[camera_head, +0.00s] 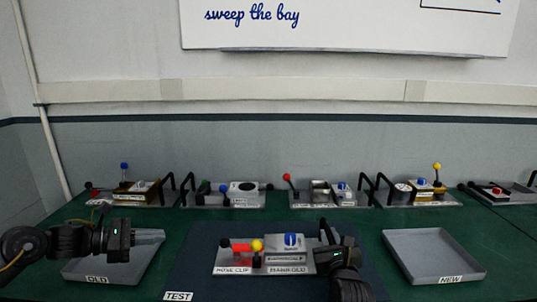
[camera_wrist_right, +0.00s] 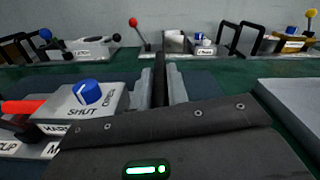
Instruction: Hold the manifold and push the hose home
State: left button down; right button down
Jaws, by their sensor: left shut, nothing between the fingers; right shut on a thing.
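The manifold (camera_head: 287,257) is a silver block with a blue knob, on a plate in the middle of the dark mat. It also shows in the right wrist view (camera_wrist_right: 108,100), with its knob marked SHUT. My right gripper (camera_wrist_right: 161,88) is shut on a black upright handle (camera_wrist_right: 159,66) at the plate's right end. My left gripper (camera_head: 150,237) is shut and empty above the OLD tray, apart from the manifold.
The grey OLD tray (camera_head: 75,268) lies at the left and the empty grey NEW tray (camera_head: 435,257) at the right. Several other plates with knobs, levers and black handles line the back of the green bench (camera_head: 200,222). A TEST label (camera_head: 178,296) marks the mat.

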jog(key=shift+f, duration=0.3)
jog(key=c, duration=1.8)
grip_release()
jog(key=o, duration=0.5)
jog(key=shift+w, duration=0.15)
jog(key=shift+r, duration=0.1)
jog(key=shift+s+r, duration=0.1)
jog(key=shift+s, duration=0.1)
